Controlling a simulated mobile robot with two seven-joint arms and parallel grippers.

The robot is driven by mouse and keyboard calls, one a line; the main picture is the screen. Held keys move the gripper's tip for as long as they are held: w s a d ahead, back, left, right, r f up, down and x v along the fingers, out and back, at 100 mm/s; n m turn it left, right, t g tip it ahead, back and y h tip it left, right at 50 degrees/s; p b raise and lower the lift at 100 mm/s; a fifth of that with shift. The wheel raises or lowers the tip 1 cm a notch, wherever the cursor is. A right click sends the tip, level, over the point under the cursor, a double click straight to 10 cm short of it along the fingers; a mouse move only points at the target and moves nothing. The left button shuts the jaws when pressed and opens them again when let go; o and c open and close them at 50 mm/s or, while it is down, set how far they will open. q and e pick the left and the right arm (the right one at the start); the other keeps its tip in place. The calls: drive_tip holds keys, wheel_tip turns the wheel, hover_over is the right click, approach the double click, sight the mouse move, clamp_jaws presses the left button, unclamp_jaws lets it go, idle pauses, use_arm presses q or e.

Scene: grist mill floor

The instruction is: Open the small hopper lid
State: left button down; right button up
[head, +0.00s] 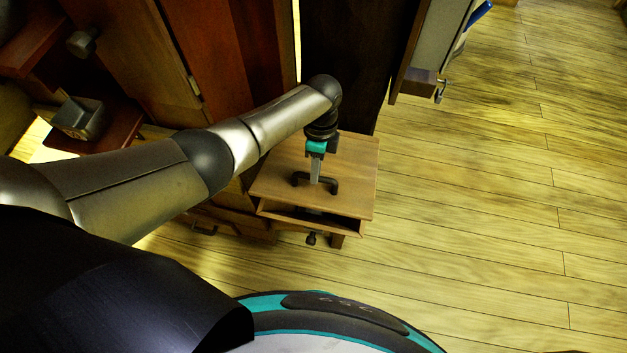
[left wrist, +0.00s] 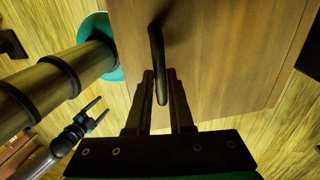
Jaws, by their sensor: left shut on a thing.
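The small hopper is a low wooden box whose flat brown lid (head: 350,165) bears a dark bar handle (head: 333,187). A dark gap shows under the lid's front edge, above the front wall. My left gripper (head: 315,180) reaches down from above and is shut on the handle. In the left wrist view, the handle (left wrist: 157,50) runs between the fingers of my left gripper (left wrist: 161,88), with the lid (left wrist: 220,50) behind. My right gripper (left wrist: 98,109) shows small at lower left in that view, its fingers apart and empty. The head view does not show it.
A dark knob (head: 311,239) sticks out below the hopper's front. Tall wooden cabinets (head: 240,60) stand behind and to the left. A grey container (head: 80,118) sits on a shelf at left. The plank floor (head: 500,200) is clear at right.

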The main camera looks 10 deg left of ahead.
use_arm(q)
drive_tip(key=w+r, duration=0.5)
drive_tip(key=shift+w+b, duration=0.15)
drive_tip(key=shift+b, duration=0.25)
drive_tip(key=shift+a, duration=0.1)
drive_tip(key=c, duration=1.1)
unclamp_jaws()
drive_tip(key=shift+o, duration=1.4)
drive_tip(key=shift+w+f, duration=0.25)
drive_tip(key=shift+w, duration=0.1)
drive_tip(key=shift+s, duration=0.15)
